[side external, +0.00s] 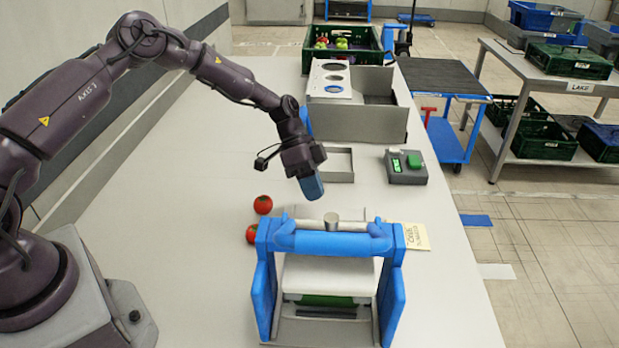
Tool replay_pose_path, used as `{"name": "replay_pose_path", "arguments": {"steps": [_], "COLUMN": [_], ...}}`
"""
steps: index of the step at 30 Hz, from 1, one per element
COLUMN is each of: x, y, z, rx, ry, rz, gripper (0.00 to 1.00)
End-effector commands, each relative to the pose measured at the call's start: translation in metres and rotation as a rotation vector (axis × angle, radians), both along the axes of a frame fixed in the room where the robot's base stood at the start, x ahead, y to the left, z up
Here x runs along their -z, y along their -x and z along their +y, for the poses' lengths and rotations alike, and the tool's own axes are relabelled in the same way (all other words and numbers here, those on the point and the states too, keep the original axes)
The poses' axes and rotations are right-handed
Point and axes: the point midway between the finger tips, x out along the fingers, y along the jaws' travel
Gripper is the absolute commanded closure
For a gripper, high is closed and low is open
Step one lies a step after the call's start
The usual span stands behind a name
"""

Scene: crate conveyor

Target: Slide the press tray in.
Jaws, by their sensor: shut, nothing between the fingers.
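The press (265,285) stands at the front of the table, with blue side frames, a blue crossbar (330,243) and a metal cylinder on top. A pale plate (328,275) hangs between its sides. Below it a green item shows, partly hidden by the plate. A grey tray (318,333) with a dark bar lies low between the sides at the near end; how far in it sits I cannot tell. My gripper (312,190) is shut and empty, its blue fingers pointing down, above the table behind the press and apart from it.
Two tomatoes (263,205) lie left of the press, close to it. A yellow note (416,237) lies right. Behind are a control box with a green button (406,167), a small open frame (341,165), a grey box (385,122) and a vegetable crate (370,60). The table's left is clear.

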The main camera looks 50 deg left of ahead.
Motion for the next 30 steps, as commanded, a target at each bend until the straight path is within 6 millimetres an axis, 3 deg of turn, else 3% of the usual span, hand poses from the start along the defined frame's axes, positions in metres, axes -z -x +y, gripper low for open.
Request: {"name": "replay_pose_path", "arguments": {"steps": [3,10,23,30], "x": [0.019,0.039,0.042,0.042], "y": [0.002,0.003,0.004,0.025], "z": [-0.014,-0.029,-0.032,-0.053], "rx": [0.001,-0.001,-0.002,0.001], "ry": [0.0,-0.001,-0.001,0.0], "rz": [0.003,0.0,-0.001,0.001], "gripper": [1.0,1.0,1.0,1.0]}}
